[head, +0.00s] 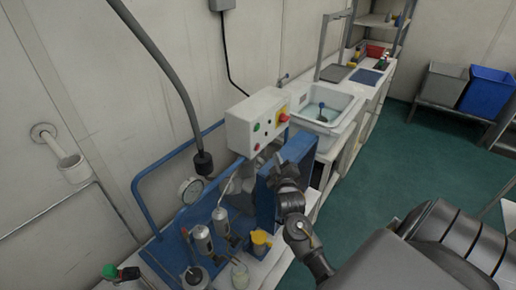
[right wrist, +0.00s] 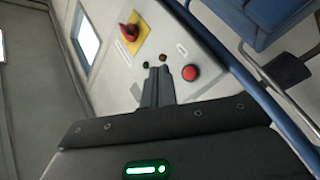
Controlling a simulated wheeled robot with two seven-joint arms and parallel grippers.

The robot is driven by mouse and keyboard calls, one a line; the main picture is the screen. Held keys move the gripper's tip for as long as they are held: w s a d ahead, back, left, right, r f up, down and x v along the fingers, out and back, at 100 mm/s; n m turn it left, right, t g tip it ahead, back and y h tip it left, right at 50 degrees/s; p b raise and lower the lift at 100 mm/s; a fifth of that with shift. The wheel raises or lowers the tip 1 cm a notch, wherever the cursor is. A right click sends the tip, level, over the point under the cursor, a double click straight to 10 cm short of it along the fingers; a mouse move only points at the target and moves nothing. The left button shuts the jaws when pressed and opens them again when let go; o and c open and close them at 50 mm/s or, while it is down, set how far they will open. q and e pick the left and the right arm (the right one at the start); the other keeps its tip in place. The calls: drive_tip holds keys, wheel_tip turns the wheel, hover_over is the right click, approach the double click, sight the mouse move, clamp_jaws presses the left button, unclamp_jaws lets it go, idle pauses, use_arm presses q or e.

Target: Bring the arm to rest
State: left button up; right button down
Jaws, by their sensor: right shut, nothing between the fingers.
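My right arm reaches in from the lower right in the head view. Its gripper (head: 279,163) is beside the blue panel (head: 297,150), just below the white control box (head: 243,127). In the right wrist view, the fingers (right wrist: 159,76) are shut and empty, pointing at the face of the control box (right wrist: 188,50). A red button (right wrist: 190,73) lies just right of the fingertips, and a red knob on a yellow plate (right wrist: 132,35) is up and left. I cannot tell whether the fingers touch the box. My left gripper is not in view.
A pressure gauge (head: 191,190), metal cylinders (head: 203,240) and a yellow jug (head: 260,243) crowd the blue bench near my arm. A sink (head: 325,106) stands behind. Grey (head: 443,83) and blue (head: 487,88) bins are at the back right. Green floor (head: 385,165) is clear.

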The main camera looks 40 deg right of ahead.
idle(0.8)
drive_tip(key=s+a+f+g+y, duration=0.6)
drive_tip(key=s+a+f+y, duration=0.2)
drive_tip(key=s+a+f, duration=0.45)
drive_tip(key=s+a+m+g+y, duration=0.1)
drive_tip(key=s+a+g, duration=0.3)
drive_tip(key=s, duration=0.5)
drive_tip(key=s+a+m+g+y, duration=0.1)
drive_tip(key=s+a+g, duration=0.2)
drive_tip(key=s+a, duration=0.5)
wheel_tip(320, 180, down, 28)
drive_tip(key=s+d+f+g+b, duration=0.1)
drive_tip(key=s+b, duration=0.1)
drive_tip(key=s+d+f+g+b, duration=0.1)
drive_tip(key=s+d+f, duration=0.2)
drive_tip(key=s+f, duration=1.3)
drive_tip(key=shift+s+f+n+h+b, duration=0.3)
drive_tip(key=shift+f+b, duration=0.05)
drive_tip(key=shift+b, duration=0.05)
